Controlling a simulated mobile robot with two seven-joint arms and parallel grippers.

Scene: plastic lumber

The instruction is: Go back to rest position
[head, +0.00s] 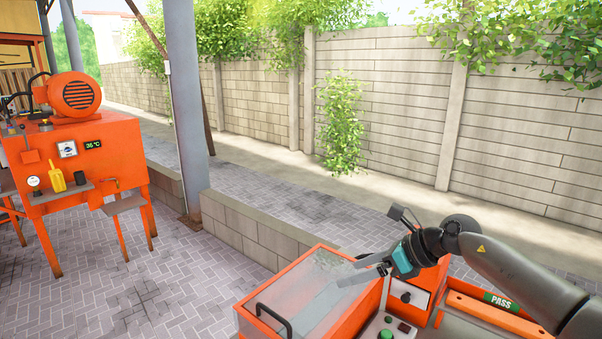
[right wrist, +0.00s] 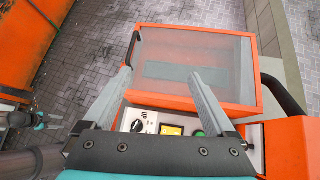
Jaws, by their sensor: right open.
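My right gripper (head: 352,271) is open, with nothing between its fingers. It hangs above the right side of an orange machine with a clear lid (head: 292,293). In the right wrist view the two fingers of the right gripper (right wrist: 160,74) spread apart over the near edge of the clear lid (right wrist: 205,52). A grey-green flat strip (right wrist: 180,73) shows through the lid. The lid looks closed, and its black handle (head: 273,322) is at the front. What looks like my left gripper (right wrist: 42,121) is small at the left edge of the right wrist view; its jaw state is unclear.
A control panel with a green button (head: 386,335) and a dial (head: 405,297) lies below my right gripper. An orange tray marked PASS (head: 490,307) is at the right. An orange motor machine (head: 85,150) and a grey post (head: 186,110) stand left. Paving between is clear.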

